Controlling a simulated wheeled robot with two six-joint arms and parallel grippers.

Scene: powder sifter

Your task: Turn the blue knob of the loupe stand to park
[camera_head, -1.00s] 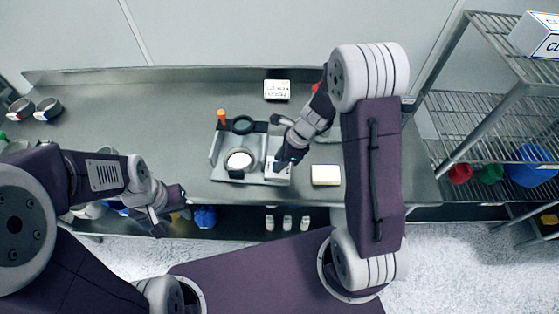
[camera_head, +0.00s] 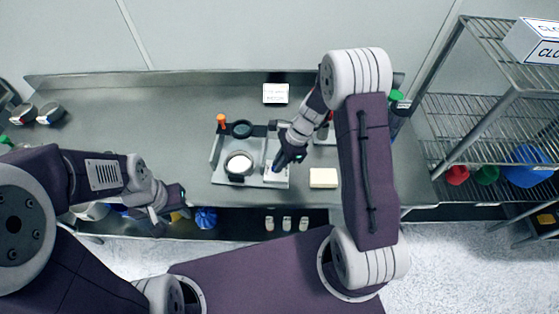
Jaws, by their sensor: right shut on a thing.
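The loupe stand (camera_head: 216,157) is a grey tray-like fixture on the metal bench, with an orange-topped post (camera_head: 221,119), a dark-rimmed lens (camera_head: 241,129) and a round white disc (camera_head: 239,163). A white plate (camera_head: 277,180) lies at its right side. My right gripper (camera_head: 279,166) points down over this plate and is shut on the blue knob (camera_head: 275,169), which the fingers mostly hide. The knob's pointer and markings cannot be read. My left gripper (camera_head: 168,203) hangs at the bench's front edge, away from the stand; its jaws are unclear.
A cream block (camera_head: 324,178) lies right of the stand, and a small printed sign (camera_head: 275,93) stands behind it. A wire shelf (camera_head: 480,140) with coloured bowls stands at right. The bench left of the stand is clear.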

